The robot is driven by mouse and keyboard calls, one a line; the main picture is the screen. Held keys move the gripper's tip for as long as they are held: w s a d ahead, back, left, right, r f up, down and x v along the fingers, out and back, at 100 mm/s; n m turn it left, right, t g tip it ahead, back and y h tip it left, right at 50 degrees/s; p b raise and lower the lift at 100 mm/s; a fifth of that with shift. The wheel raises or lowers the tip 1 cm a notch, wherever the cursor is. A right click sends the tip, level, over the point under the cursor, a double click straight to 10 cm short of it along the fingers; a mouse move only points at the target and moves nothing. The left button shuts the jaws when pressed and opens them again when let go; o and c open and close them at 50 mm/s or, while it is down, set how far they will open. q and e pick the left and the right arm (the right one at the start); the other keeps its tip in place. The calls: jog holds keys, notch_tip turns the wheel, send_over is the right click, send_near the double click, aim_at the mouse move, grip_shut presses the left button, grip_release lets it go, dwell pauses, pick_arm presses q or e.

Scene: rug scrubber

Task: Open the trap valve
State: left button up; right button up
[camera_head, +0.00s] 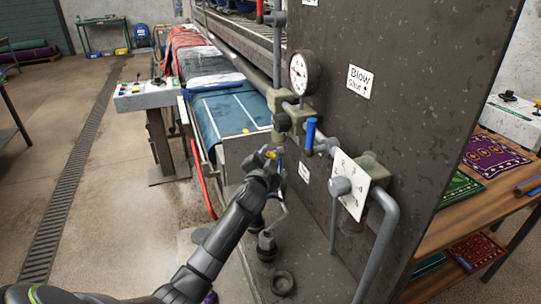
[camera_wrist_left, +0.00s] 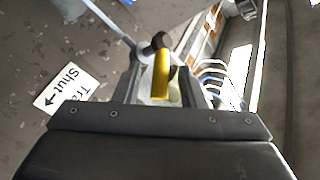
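The trap valve's yellow lever (camera_wrist_left: 162,76) stands between the two fingers of my left gripper (camera_wrist_left: 163,82) in the left wrist view, with its dark round pivot (camera_wrist_left: 160,41) just beyond. Gaps show on both sides of the lever, so the fingers look open around it. In the head view my left gripper (camera_head: 267,158) is at the machine's side, with a bit of the yellow lever (camera_head: 271,154) showing at its tips. A partly cut-off label (camera_wrist_left: 67,88) reading "Shut" with an arrow is left of the lever. My right gripper is not in view.
A blue-handled valve (camera_head: 310,134), a pressure gauge (camera_head: 303,73) and grey pipes (camera_head: 383,235) stick out near my gripper. A "Blow Shut" label (camera_head: 359,81) is on the panel. A table with rugs (camera_head: 470,213) stands at the right. Open floor (camera_head: 110,200) lies at the left.

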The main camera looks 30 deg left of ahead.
pick_arm(q)
jog(key=shift+w+a, duration=0.15)
jog(key=shift+w, duration=0.4)
